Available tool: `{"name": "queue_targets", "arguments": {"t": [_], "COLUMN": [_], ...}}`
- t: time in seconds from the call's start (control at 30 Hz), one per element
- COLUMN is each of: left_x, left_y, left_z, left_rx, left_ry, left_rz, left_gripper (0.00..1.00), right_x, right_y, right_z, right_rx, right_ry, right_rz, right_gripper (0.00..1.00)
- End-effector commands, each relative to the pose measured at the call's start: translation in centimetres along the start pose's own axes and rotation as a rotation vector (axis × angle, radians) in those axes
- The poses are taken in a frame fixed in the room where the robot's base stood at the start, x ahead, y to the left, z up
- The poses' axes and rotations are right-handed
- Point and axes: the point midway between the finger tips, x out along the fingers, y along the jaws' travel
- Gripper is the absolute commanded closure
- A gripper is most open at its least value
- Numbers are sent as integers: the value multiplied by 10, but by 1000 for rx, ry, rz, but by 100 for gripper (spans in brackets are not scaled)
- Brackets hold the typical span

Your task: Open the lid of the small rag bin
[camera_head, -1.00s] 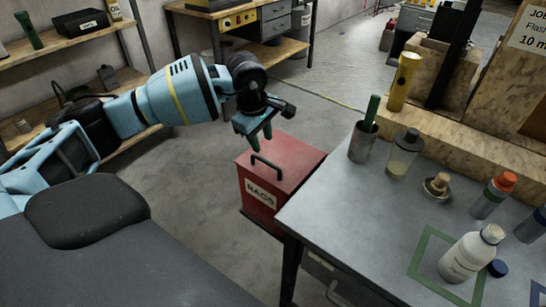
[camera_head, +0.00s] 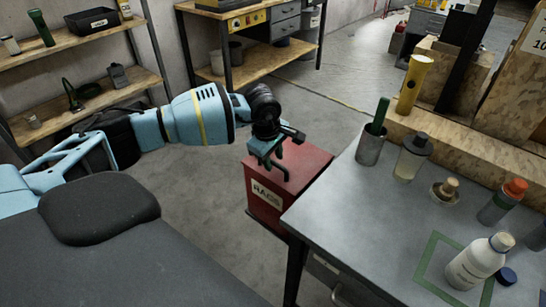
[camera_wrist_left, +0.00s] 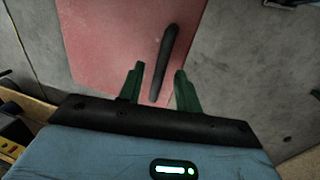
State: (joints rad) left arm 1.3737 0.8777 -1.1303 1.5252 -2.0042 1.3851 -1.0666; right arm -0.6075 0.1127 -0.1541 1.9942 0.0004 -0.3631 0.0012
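The small rag bin (camera_head: 267,207) is a red box with a white "RAGS" label on its front, standing beside the grey table. Its red lid (camera_head: 308,167) is down flat. The dark bar handle (camera_wrist_left: 166,55) on the lid shows in the left wrist view, running away from between the fingertips. In the head view the gripper partly covers the handle. My left gripper (camera_head: 274,160) is over the near left part of the lid, pointing down. In the left wrist view its green fingers (camera_wrist_left: 157,80) are apart, with the handle's near end between them. My right gripper is not in view.
Wooden shelves (camera_head: 85,95) stand at the left. The floor left of the bin is clear.

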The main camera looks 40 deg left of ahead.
Motion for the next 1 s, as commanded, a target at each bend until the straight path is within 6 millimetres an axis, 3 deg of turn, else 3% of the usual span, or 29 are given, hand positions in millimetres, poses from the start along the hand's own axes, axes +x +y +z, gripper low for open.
{"name": "queue_targets", "arguments": {"t": [0.07,0.33,0.73,1.0], "left_x": [0,0,-3,-21], "left_y": [0,0,1,13], "left_z": [0,0,0,1], "left_rx": [0,0,0,-2], "left_ry": [0,0,-1,-1], "left_rz": [0,-1,-10,-107], "left_gripper": [66,100,100,100], "right_x": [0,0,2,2], "right_y": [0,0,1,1], "right_z": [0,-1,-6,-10], "right_rx": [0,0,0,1], "right_ry": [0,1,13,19], "right_rz": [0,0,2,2], "right_gripper": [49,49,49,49]}}
